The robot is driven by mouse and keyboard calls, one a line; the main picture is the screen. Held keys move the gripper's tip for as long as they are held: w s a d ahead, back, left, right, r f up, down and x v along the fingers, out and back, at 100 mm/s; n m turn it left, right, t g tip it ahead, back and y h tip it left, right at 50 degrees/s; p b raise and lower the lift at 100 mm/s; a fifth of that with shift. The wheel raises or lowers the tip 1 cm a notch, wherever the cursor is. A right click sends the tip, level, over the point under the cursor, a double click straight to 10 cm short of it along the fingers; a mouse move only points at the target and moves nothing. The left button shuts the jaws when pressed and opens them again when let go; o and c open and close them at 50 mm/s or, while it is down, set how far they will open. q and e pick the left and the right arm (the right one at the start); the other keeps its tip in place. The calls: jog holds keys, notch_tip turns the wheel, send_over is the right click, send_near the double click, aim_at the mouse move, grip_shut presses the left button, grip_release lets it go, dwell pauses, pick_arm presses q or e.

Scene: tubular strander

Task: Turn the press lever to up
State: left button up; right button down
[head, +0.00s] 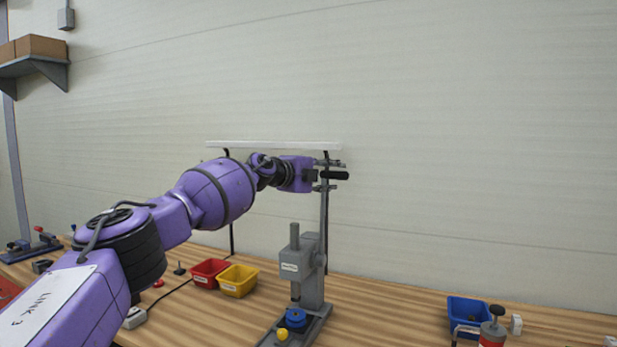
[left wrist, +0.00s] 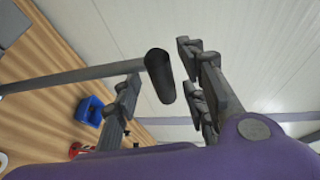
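The grey press (head: 312,275) stands on the bench in the middle of the head view. Its grey lever rod (head: 323,218) rises steeply from the press's right side to a black grip (head: 340,175). The rod (left wrist: 75,77) and black grip (left wrist: 160,76) also show in the left wrist view. My left gripper (head: 328,175) is high above the press, with fingers above and below the grip. In the left wrist view its fingers (left wrist: 160,85) are apart on either side of the grip, with visible gaps. It appears not clamped. My right gripper is out of view.
A white lamp bar (head: 272,145) on dark posts stands behind the gripper. Red (head: 208,272) and yellow (head: 238,280) bins sit left of the press. A blue bin (head: 468,312) and a red-and-grey device (head: 492,330) are at right. Bench between press and blue bin is clear.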

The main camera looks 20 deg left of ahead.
pick_arm(q)
jog(key=f+v, duration=0.1)
jog(key=v, duration=0.7)
jog(key=shift+r, duration=0.4)
